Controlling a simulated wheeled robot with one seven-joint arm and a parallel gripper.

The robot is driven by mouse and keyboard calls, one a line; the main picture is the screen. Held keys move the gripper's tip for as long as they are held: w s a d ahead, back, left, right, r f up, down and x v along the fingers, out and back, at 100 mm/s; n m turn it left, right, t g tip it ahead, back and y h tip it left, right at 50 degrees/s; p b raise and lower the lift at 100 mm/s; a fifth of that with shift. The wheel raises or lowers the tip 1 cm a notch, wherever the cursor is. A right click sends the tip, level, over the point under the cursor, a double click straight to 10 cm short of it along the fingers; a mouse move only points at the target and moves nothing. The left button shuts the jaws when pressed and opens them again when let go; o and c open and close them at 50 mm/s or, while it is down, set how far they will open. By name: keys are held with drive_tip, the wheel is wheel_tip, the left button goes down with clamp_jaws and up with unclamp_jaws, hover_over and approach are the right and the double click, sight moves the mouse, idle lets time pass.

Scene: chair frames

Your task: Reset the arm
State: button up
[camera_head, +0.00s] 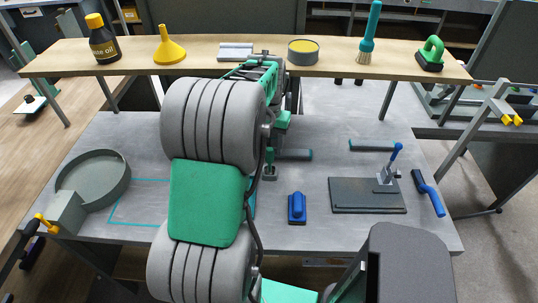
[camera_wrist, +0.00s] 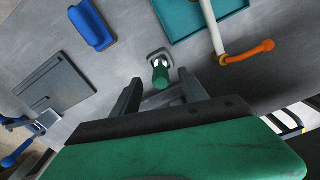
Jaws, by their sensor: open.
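My arm rises through the middle of the head view, with large grey ribbed links and green covers, and hides part of the bench (camera_head: 325,225). My gripper (camera_wrist: 159,82) shows in the wrist view with its two dark fingers apart. A small green-topped piece on a grey base (camera_wrist: 160,74) shows between the fingertips in the picture. I cannot tell whether the fingers touch it, and nothing is visibly clamped. In the head view the gripper's fingers are not clear behind my arm.
A wooden shelf (camera_head: 215,52) spans the back, holding an oil bottle (camera_head: 103,40), yellow funnel (camera_head: 168,46) and brushes. On the bench are a round grey pan (camera_head: 93,178) at left, and a blue block (camera_head: 297,207), press plate (camera_head: 350,197) and blue-handled tool (camera_head: 428,193) at right.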

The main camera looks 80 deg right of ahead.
drive_tip(key=shift+r, duration=1.75)
